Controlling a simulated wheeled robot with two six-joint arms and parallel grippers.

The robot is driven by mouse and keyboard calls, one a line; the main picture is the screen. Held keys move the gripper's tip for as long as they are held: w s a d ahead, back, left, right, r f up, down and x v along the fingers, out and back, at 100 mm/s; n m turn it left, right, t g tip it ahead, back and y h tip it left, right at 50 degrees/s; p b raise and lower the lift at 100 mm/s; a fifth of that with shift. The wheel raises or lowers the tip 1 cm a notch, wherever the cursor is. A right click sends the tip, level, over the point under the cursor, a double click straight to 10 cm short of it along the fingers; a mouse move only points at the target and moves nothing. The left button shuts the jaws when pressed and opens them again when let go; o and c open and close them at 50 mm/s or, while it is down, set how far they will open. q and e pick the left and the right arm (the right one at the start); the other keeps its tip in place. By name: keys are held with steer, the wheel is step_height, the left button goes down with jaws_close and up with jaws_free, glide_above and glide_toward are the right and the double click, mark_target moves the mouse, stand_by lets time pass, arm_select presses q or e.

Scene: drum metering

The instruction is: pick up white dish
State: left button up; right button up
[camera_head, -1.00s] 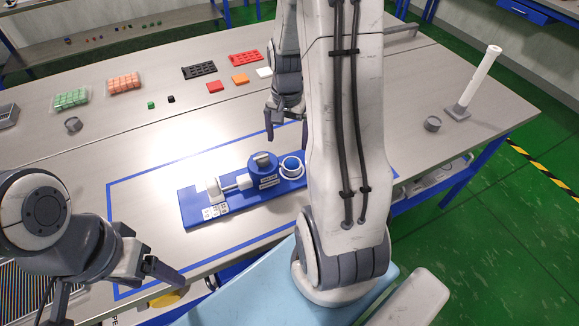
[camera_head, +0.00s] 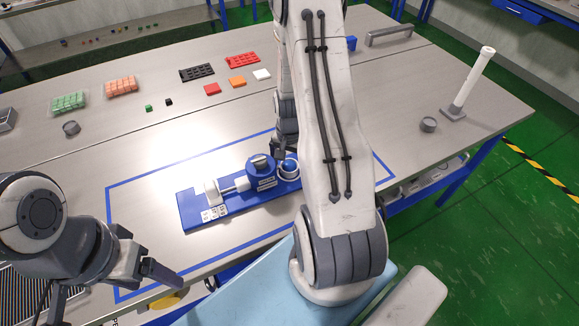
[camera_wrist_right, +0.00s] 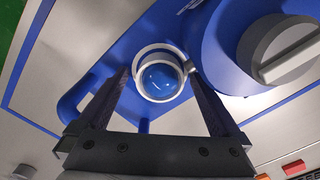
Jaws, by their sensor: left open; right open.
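The white dish (camera_wrist_right: 137,78) is a round white-rimmed cup with blue inside, on the right end of the blue fixture (camera_head: 190,213). In the head view the dish (camera_head: 289,178) is partly hidden by my right gripper (camera_head: 283,158). In the right wrist view my right gripper (camera_wrist_right: 160,95) is open, its fingers on either side of the dish, which lies between their tips. I cannot tell whether the fingers touch it. My left gripper (camera_head: 115,290) is open and empty at the lower left, away from the fixture.
A blue drum with a grey knob (camera_head: 262,162) stands close beside the dish on the fixture. A grey cup (camera_head: 428,125) and a white post (camera_head: 474,80) stand to the right.

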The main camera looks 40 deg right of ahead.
steer(key=c, duration=1.4)
